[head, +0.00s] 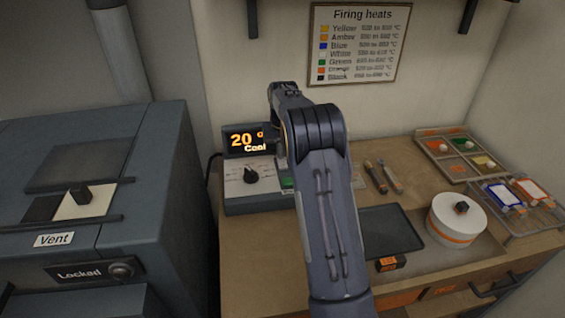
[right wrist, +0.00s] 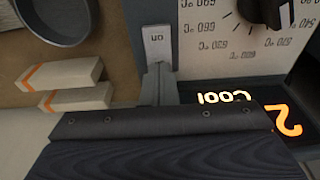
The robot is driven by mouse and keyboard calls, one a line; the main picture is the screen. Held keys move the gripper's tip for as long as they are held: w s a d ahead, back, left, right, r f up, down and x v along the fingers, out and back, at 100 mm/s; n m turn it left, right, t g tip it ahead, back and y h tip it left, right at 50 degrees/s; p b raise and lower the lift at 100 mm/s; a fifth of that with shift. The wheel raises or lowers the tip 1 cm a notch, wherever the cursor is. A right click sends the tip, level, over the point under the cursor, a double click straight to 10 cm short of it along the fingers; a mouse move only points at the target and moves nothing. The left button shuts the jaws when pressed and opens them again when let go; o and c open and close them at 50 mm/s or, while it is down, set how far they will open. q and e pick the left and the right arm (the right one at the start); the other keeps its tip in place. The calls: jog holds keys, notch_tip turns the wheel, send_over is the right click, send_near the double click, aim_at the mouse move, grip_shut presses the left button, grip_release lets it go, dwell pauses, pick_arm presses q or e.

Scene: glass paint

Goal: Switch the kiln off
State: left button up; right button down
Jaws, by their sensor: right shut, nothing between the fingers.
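The kiln (head: 158,190) stands at the left, its front plate reading "Locked". Its control box (head: 240,206) sits on the bench beside it. The lit display (head: 246,141) reads 20 ° and "Cool". A black dial (head: 251,175) is on the sloped panel; the dial also shows in the right wrist view (right wrist: 264,10). That view shows a pale plate marked "on" (right wrist: 157,42). My right gripper (right wrist: 157,84) is shut and empty, close by this plate; I cannot tell whether they touch. In the head view my arm hides the box's right part. My left gripper is out of view.
Right of the box are marker-like sticks (head: 385,177), a dark tray (head: 388,233), a white round pot (head: 457,221) and a paint tray (head: 456,151). A rack (head: 518,217) holds small panes. A firing heats chart (head: 359,43) hangs behind.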

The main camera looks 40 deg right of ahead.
jog(key=shift+f, duration=0.35)
jog(key=shift+r, duration=0.1)
notch_tip(320, 180, up, 7)
jog(key=p, duration=0.6)
dwell(0.7)
jog(key=s+a+r+n+t+y, duration=0.1)
jog(key=s+a+r+y, duration=0.1)
jog(key=s+a+r, duration=0.5)
jog(key=s+a+r+t+y, duration=0.2)
jog(key=s+a+r, duration=0.1)
jog(key=s+a, duration=0.65)
jog(key=s+a+f+n, duration=0.1)
jog(key=s+a+f, duration=0.1)
jog(key=s+a, duration=0.3)
jog(key=s+a+f+n+t+b, duration=0.1)
jog(key=s+a, duration=0.5)
jog(key=s, duration=0.6)
notch_tip(320, 180, down, 2)
jog(key=shift+s+f+n+y, duration=0.15)
jog(key=shift+n+y, duration=0.15)
jog(key=shift+n, duration=0.3)
